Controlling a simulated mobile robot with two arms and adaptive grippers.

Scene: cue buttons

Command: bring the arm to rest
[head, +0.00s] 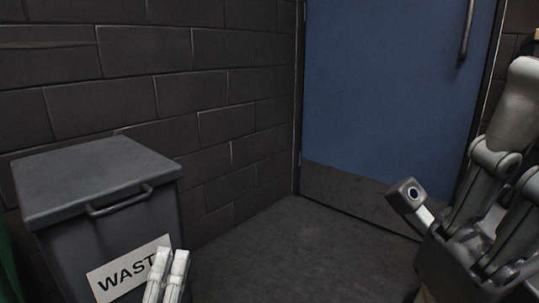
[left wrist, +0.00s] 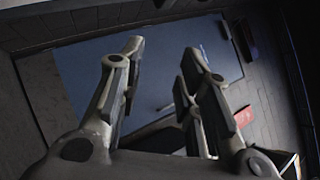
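My left gripper (head: 171,256) shows at the bottom of the head view as two pale fingers pointing up, in front of the waste bin (head: 80,185). From that angle the fingers look close together. In the left wrist view my left gripper (left wrist: 163,52) has its two fingers apart, with nothing between them. My right gripper (head: 490,190) shows large and cut off at the right edge of the head view, as grey links and round joints. Whether its fingers are apart is not clear.
The grey lidded bin bears a white WASTE label (head: 128,268) and stands by the dark block wall (head: 190,95). A blue door (head: 385,90) with a metal handle (head: 467,30) is behind. Bare dark floor (head: 290,245) lies between. A red thing (left wrist: 243,117) shows in the left wrist view.

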